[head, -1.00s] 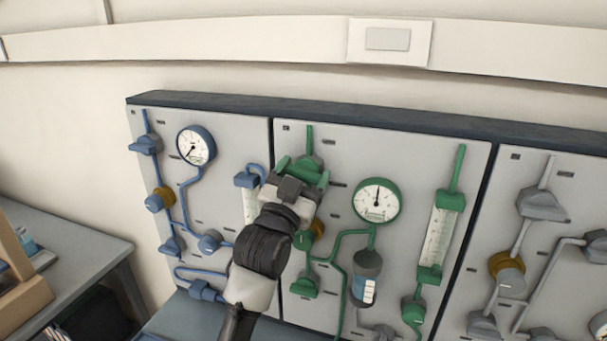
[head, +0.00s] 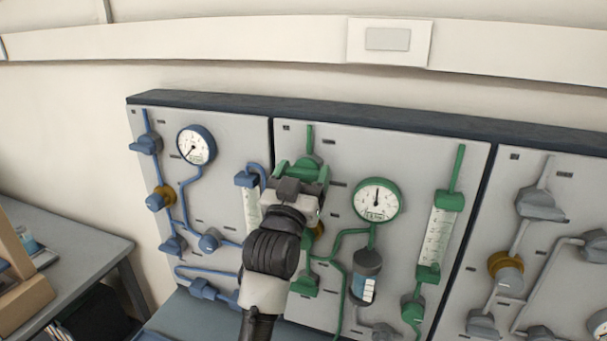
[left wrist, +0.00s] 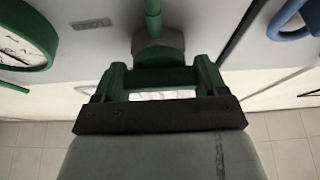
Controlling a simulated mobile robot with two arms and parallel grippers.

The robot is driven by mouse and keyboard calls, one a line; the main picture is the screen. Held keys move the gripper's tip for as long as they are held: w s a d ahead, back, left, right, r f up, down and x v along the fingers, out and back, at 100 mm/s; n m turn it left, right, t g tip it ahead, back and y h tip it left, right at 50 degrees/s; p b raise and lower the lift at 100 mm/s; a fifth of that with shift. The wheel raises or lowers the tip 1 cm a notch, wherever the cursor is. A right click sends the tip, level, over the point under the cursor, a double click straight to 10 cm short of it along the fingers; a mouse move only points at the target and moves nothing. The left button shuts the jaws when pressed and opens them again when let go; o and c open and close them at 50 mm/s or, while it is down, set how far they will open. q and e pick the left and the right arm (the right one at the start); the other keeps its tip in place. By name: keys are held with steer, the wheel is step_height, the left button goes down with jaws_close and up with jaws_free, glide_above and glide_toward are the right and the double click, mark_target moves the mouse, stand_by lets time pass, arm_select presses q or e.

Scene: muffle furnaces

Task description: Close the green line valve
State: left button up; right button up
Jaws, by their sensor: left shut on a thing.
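The green line valve (head: 311,162) is at the top of the green pipe on the middle panel. It also shows in the left wrist view (left wrist: 158,52), with the green pipe rising from its body. My left gripper (head: 304,172) is at this valve and shut on its handle. In the left wrist view, my gripper (left wrist: 162,80) has green parts on both sides of the valve's lower end. The gripper hides much of the handle, so its exact angle is hard to tell. My right gripper is not in view.
The green gauge (head: 377,200) and a green flow meter (head: 440,228) are right of my gripper. The blue panel's gauge (head: 196,145) is to the left. A grey-piped panel (head: 540,250) is at the right. A side table (head: 75,245) stands at the left.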

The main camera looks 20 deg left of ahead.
arm_select(q)
steer(key=o, duration=0.9)
steer(key=b+v, duration=0.3)
steer(key=v, duration=0.7)
steer(key=shift+s+f, duration=0.2)
steer(key=shift+s, duration=0.15)
steer(key=shift+f, duration=0.1)
